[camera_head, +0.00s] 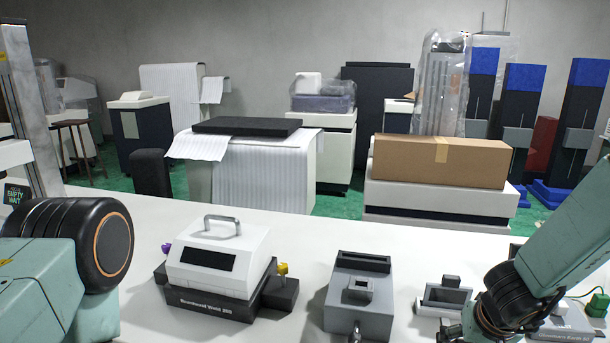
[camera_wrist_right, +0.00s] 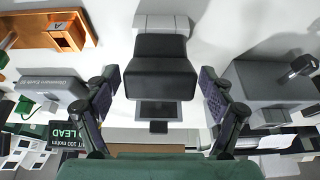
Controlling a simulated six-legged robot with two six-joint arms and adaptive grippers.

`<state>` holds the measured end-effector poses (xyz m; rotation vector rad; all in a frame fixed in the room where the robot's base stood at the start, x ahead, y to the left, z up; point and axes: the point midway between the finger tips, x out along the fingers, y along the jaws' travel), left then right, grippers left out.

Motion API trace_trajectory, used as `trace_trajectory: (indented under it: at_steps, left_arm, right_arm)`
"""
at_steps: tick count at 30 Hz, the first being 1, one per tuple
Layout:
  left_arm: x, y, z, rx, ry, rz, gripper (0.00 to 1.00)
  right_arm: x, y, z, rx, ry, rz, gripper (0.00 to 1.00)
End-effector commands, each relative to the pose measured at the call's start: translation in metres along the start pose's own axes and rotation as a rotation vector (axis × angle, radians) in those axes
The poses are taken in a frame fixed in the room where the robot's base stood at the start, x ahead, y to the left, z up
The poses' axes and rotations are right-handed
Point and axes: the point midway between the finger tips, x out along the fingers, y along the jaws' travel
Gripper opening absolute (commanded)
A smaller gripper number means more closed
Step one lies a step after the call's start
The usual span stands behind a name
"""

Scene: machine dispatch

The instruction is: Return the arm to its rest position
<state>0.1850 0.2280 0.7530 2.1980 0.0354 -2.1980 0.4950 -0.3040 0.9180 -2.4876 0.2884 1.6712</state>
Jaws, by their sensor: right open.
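My right arm (camera_head: 565,240) comes in from the right and reaches down to the white table. Its gripper is dark and cut off by the lower edge in the head view. In the right wrist view my right gripper (camera_wrist_right: 158,92) is open, its two fingers spread apart. A dark grey block on a light base (camera_wrist_right: 162,70) shows between and beyond the fingers; I see no grip on it. My left arm (camera_head: 70,260) shows at the left as a green link and a black joint; its gripper is out of view.
On the white table (camera_head: 130,203) stand a white-topped device with a handle (camera_head: 215,255), a grey device (camera_head: 358,290) and a small grey fixture (camera_head: 443,297). The right wrist view also shows an orange tray (camera_wrist_right: 40,28). A cardboard box (camera_head: 440,162) stands behind the table.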

Motion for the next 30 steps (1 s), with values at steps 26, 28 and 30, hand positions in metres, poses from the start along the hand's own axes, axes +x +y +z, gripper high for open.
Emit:
trace_trajectory:
  at_steps: [26,28,30]
  left_arm:
    - [0.000,0.000,0.000,0.000,0.000,0.000,0.53]
    - [0.000,0.000,0.000,0.000,0.000,0.000,0.53]
    - [0.000,0.000,0.000,0.000,0.000,0.000,0.53]
  right_arm:
    - [-0.083,0.001,0.001,-0.002,-0.003,0.003,0.82]
    - [-0.076,0.001,0.000,-0.002,-0.002,0.003,0.82]
    - [-0.069,0.001,0.000,-0.001,-0.002,0.002,0.82]
